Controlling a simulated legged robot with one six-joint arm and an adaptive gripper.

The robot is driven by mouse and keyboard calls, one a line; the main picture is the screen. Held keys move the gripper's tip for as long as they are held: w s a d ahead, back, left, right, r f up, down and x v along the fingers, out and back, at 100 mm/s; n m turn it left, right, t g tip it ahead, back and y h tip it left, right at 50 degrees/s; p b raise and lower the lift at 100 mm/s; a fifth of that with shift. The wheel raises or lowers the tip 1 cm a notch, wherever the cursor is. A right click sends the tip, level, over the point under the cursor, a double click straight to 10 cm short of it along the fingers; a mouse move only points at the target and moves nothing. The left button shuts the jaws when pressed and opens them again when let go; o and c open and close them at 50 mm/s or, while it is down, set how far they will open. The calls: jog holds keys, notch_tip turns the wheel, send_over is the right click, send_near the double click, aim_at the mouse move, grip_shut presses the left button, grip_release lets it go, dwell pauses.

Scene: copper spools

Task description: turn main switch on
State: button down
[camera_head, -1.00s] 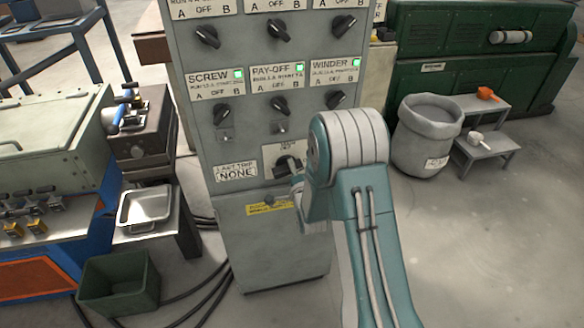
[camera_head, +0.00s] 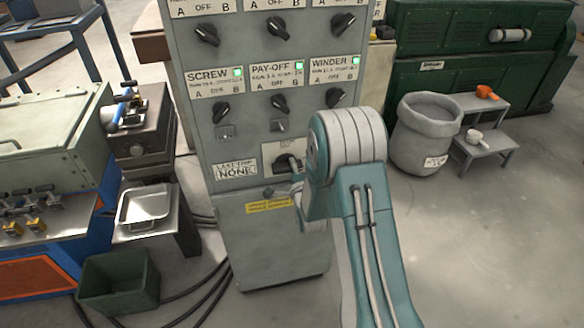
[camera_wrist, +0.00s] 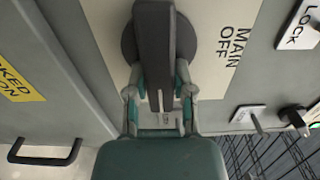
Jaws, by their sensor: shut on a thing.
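The main switch is a dark rotary handle (camera_wrist: 153,45) on a round dark base, on a cream plate (camera_wrist: 215,45) marked MAIN OFF. In the head view the switch (camera_head: 282,164) sits low on the grey control cabinet (camera_head: 275,240), partly hidden by my arm. In the wrist view my gripper (camera_wrist: 158,90) has one teal-and-grey finger on each side of the handle, closed on it. The handle points along the gripper's length. In the head view my gripper (camera_head: 296,178) is small and mostly hidden by my wrist.
Rows of A/OFF/B knobs and lit green lamps (camera_head: 299,65) are above the switch. A LAST TRIP NONE card (camera_head: 236,170) is left of it. A dark handle (camera_wrist: 45,152) and LOCK label (camera_wrist: 303,25) show nearby.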

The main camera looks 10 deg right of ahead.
jog(key=c, duration=0.8)
grip_release()
jog(key=shift+d, duration=0.1)
jog(key=o, duration=0.3)
jog(key=shift+w+f, duration=0.1)
jog(key=shift+w, duration=0.1)
jog(key=s, duration=1.2)
